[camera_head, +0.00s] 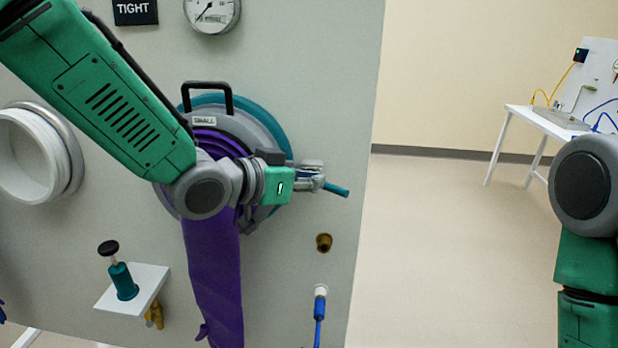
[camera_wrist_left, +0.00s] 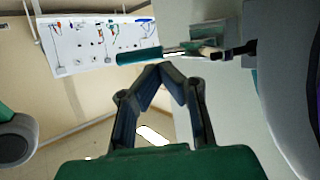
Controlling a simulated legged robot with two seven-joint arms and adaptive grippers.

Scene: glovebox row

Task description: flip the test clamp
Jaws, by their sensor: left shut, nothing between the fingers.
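The test clamp shows in the head view as a teal handle (camera_head: 336,189) sticking out to the right beside the round port, with a metal body (camera_head: 312,164) partly covered by my gripper. In the left wrist view its teal handle (camera_wrist_left: 138,56) lies across the picture just beyond the fingertips, with its metal and black body to the right. My left gripper (camera_head: 316,182) is shut and empty, its fingertips close to the handle; they also meet in the left wrist view (camera_wrist_left: 161,68). I cannot tell whether they touch it. My right gripper is out of view.
The port ring (camera_head: 268,124) has a black handle and a purple glove (camera_head: 213,275) hanging down. A brass fitting (camera_head: 324,242) and a blue-capped hose (camera_head: 320,303) sit below. A small shelf (camera_head: 150,281) juts out lower left. Open floor lies right of the panel.

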